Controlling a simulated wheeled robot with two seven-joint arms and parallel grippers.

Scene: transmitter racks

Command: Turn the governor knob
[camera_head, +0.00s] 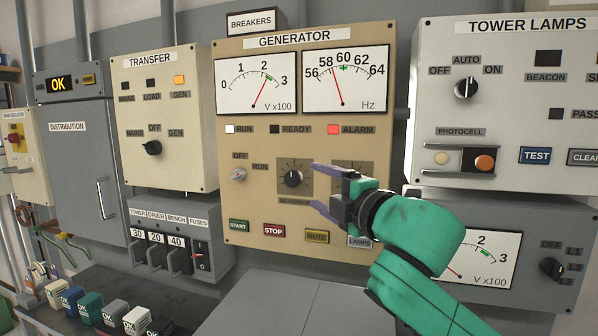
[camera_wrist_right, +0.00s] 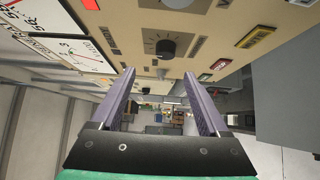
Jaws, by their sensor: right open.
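The governor knob (camera_head: 292,179) is a black round knob on the beige GENERATOR panel (camera_head: 230,190), with a dial scale around it and a GOVERNOR label below. It also shows in the right wrist view (camera_wrist_right: 166,48), beyond the fingers. My right gripper (camera_head: 316,185) is open, its two purple fingers pointing left just right of the knob. The fingers look apart from the knob and nothing is between them in the right wrist view (camera_wrist_right: 158,100). A second dial behind the gripper is mostly hidden. My left gripper is not in view.
The Hz meter (camera_head: 345,82) needle is near 58 and the red ALARM lamp (camera_head: 334,129) is lit. START (camera_head: 239,226), STOP (camera_head: 273,230) and MUTE (camera_head: 317,236) buttons sit below the knob. A RUN switch (camera_head: 238,174) is left of it. A grey surface (camera_head: 290,300) lies below.

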